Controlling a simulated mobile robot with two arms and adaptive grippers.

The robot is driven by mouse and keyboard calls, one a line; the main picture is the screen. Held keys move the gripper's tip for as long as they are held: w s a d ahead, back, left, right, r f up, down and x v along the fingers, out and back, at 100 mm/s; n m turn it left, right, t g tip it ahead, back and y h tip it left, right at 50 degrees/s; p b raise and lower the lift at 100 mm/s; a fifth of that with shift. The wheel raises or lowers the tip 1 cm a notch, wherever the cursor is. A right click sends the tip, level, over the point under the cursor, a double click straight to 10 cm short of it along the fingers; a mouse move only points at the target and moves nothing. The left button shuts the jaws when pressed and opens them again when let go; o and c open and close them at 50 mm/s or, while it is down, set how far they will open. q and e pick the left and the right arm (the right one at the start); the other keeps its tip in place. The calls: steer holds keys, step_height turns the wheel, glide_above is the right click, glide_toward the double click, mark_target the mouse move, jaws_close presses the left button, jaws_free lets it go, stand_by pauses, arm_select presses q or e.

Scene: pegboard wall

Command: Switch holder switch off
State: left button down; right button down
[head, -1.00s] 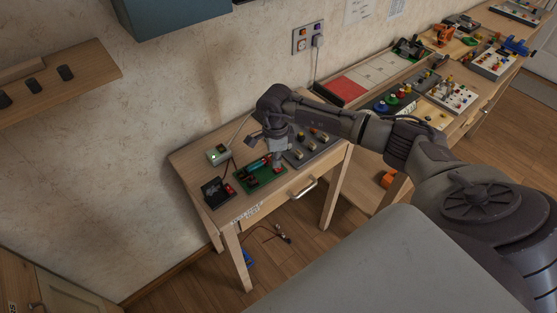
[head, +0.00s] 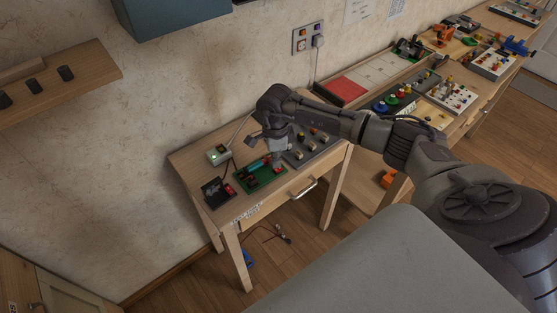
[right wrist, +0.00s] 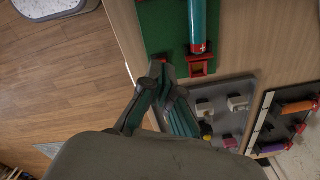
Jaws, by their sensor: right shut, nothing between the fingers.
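The green holder board (head: 262,178) lies on the small wooden table, with a teal battery and red parts on it. In the right wrist view the board (right wrist: 162,35) is at the top, with the teal battery (right wrist: 202,25) and a red square frame (right wrist: 201,66) at the battery's end. My right gripper (head: 279,156) is over the board's right end in the head view. In the right wrist view its closed fingertips (right wrist: 164,77) are beside the red frame, at the board's edge, holding nothing. I cannot tell whether they touch anything, or the switch's position. My left gripper is out of view.
A grey panel with several knobs (head: 322,149) sits right beside the board. A black board (head: 217,192) and a white box with a green light (head: 217,154) are to its left. A drawer handle (head: 303,187) juts from the table front.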

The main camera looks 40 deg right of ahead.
mark_target(276, 170)
steer(key=shift+s+f+b, duration=0.1)
steer(key=shift+f+b, duration=1.1)
steer(key=shift+f, duration=0.15)
stand_by(0.7)
steer(key=shift+r, duration=0.2)
steer(key=shift+r+p, duration=0.5)
steer(key=shift+p, duration=0.05)
steer(key=shift+r+p, duration=1.65)
steer(key=shift+r, duration=1.2)
